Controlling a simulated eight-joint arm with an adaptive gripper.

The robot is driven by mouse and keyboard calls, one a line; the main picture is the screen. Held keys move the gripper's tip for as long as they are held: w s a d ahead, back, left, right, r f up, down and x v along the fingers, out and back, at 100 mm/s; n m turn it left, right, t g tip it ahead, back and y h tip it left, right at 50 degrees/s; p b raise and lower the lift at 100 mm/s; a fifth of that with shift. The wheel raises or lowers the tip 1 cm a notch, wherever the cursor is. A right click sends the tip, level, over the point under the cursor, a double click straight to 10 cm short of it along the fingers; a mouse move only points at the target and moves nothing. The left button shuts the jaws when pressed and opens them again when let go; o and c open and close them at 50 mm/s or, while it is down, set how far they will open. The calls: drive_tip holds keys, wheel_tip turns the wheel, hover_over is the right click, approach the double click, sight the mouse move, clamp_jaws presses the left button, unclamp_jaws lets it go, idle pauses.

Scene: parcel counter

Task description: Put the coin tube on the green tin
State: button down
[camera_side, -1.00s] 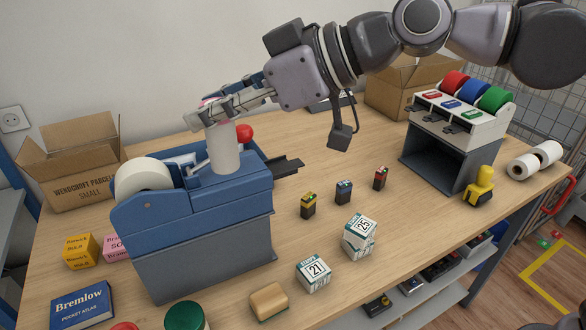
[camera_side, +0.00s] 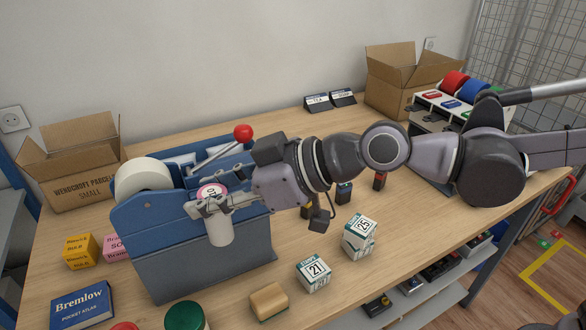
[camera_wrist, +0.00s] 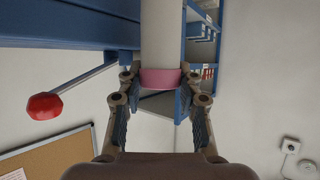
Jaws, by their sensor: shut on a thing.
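The coin tube (camera_side: 220,232) is a white cylinder with a pink top. My gripper (camera_side: 213,204) is shut around its upper part and holds it about upright in front of the blue machine. In the wrist view my gripper (camera_wrist: 160,82) has one finger on each side of the tube (camera_wrist: 161,40), near its pink band. The green tin (camera_side: 185,316) stands at the bottom edge of the side view, partly cut off. The tube is above and to the right of it, apart from it.
The blue tape machine (camera_side: 190,262) with a red-knobbed lever (camera_side: 243,132) stands close behind the tube. A tan block (camera_side: 268,301), day cubes (camera_side: 313,272) and a blue book (camera_side: 82,305) lie near the front. A carton (camera_side: 75,165) stands at the left.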

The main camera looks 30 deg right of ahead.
drive_tip(key=shift+s+a+f, duration=0.65)
drive_tip(key=shift+a+f, duration=0.9)
drive_tip(key=shift+f, duration=0.1)
drive_tip(key=shift+s+a+f, duration=0.7)
drive_tip(key=shift+a+f, duration=0.8)
drive_tip(key=shift+f, duration=0.15)
drive_tip(key=shift+s+a+f, duration=0.65)
drive_tip(key=shift+a+f, duration=0.9)
drive_tip(key=shift+f, duration=0.1)
drive_tip(key=shift+f, duration=0.1)
drive_tip(key=c, duration=0.9)
unclamp_jaws()
